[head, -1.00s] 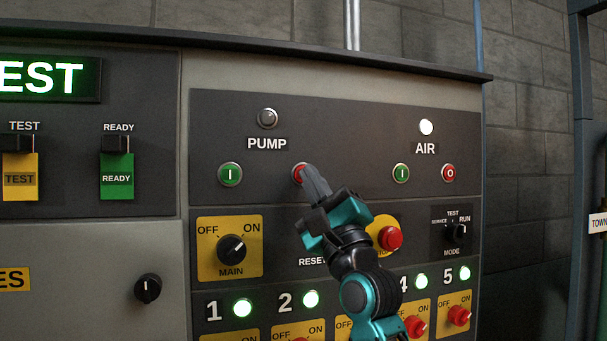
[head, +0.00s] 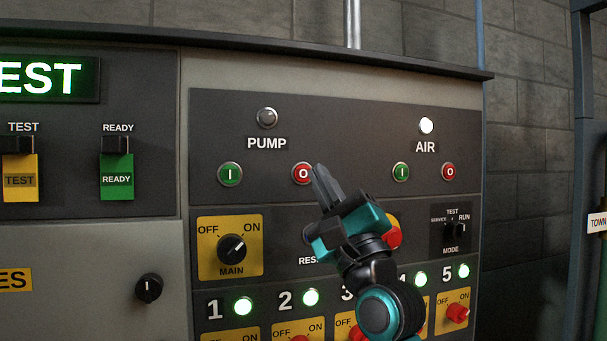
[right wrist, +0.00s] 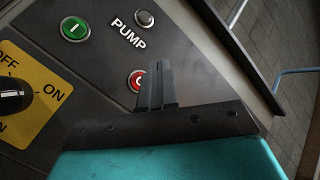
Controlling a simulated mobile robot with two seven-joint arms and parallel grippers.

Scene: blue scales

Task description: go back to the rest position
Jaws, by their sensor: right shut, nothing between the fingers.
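My right gripper (head: 319,170) is shut and empty. It is in front of the control panel (head: 350,110), with its fingertips just right of the red pump stop button (head: 302,173). In the right wrist view its closed fingers (right wrist: 156,70) partly cover that red button (right wrist: 137,79). The pump lamp (head: 267,118) is dark and the air lamp (head: 426,125) is lit white. My left gripper does not show.
The green pump button (head: 230,174) is to the left. Below are the yellow main switch (head: 231,248), a partly hidden red knob (head: 394,236), the mode switch (head: 456,230) and a row of numbered lit lamps (head: 243,306). A block wall (head: 530,130) stands behind.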

